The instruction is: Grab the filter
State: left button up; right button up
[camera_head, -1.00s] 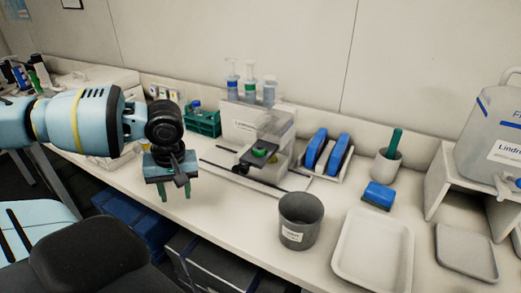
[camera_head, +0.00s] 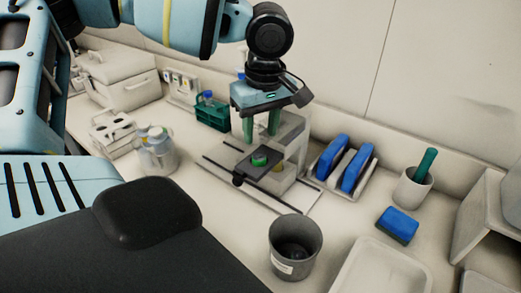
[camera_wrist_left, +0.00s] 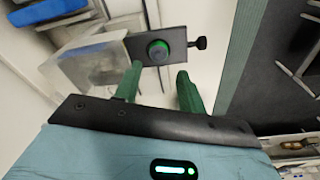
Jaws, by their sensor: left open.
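A dark rectangular plate with a round green piece (camera_head: 260,160) on it, which looks like the filter, sits at the clear, box-like stand (camera_head: 293,140) on the bench. It also shows in the left wrist view as a dark plate (camera_wrist_left: 143,49) with a small black knob at its right end. My left gripper (camera_head: 261,127) is open and empty, its green fingers pointing down above the plate. In the left wrist view the fingers (camera_wrist_left: 158,82) are apart, with the plate ahead of them and not between them. My right gripper is not in view.
A grey bin (camera_head: 296,262) stands in front of the stand. A rack with blue pieces (camera_head: 315,174), a cup with a green handle (camera_head: 410,193) and a blue sponge (camera_head: 398,224) are to its right. A green rack (camera_head: 211,118) and a glass container (camera_head: 155,152) are to its left.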

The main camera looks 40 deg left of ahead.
aim_at(259, 155)
pick_arm(q)
jog(key=shift+w+a+f, duration=0.1)
jog(key=shift+f, duration=0.65)
jog(key=f, duration=0.4)
jog(key=shift+w+a+f+p, duration=0.15)
jog(key=shift+a+f+p, duration=0.05)
jog(key=shift+a+p, duration=0.1)
jog(key=shift+f, duration=0.35)
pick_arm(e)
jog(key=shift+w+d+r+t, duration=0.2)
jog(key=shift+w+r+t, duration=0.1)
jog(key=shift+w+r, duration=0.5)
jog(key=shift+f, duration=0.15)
pick_arm(q)
jog(key=c, duration=0.7)
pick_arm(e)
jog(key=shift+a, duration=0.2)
